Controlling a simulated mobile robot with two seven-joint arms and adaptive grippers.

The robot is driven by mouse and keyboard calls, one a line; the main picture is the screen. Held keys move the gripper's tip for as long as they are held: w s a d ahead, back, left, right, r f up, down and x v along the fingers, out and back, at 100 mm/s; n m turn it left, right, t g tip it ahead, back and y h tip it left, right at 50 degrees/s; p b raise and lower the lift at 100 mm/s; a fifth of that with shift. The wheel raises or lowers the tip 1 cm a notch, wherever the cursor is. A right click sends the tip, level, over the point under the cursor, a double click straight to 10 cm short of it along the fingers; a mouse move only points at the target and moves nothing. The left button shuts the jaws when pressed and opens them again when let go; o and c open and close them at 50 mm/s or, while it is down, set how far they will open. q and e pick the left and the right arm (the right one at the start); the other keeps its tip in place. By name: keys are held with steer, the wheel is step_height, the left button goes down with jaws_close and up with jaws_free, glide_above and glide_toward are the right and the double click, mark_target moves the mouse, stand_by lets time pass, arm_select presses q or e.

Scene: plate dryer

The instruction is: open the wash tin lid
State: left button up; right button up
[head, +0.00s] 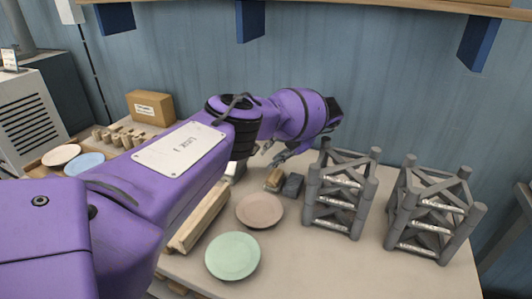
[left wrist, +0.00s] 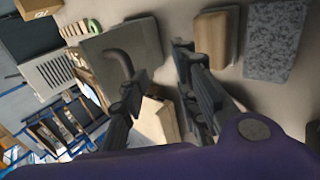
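My left gripper (head: 284,153) hangs over the back middle of the table in the head view. In the left wrist view its dark fingers (left wrist: 158,82) are spread apart, with nothing clearly held between them. A flat grey panel (left wrist: 143,40), perhaps the wash tin lid, lies beyond the left finger. A dark curved rod (left wrist: 119,58) shows against it; I cannot tell if it is a handle. A cream box-like thing (left wrist: 158,120) shows between and behind the fingers. In the head view a pale piece (head: 232,170), perhaps the tin, is mostly hidden by my arm.
A tan block (head: 274,179) and a grey block (head: 293,185) lie beside the gripper. A pinkish plate (head: 260,211) and a green plate (head: 232,256) lie in front. Two grey racks (head: 341,193) (head: 432,211) stand to the right. A cardboard box (head: 150,107) stands back left.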

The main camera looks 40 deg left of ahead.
arm_select(q)
steer(key=d, duration=0.2)
steer(key=w+d, duration=0.1)
steer(key=d, duration=0.1)
steer(key=shift+d, duration=0.15)
stand_by(0.4)
steer(key=v, duration=1.2)
stand_by(0.5)
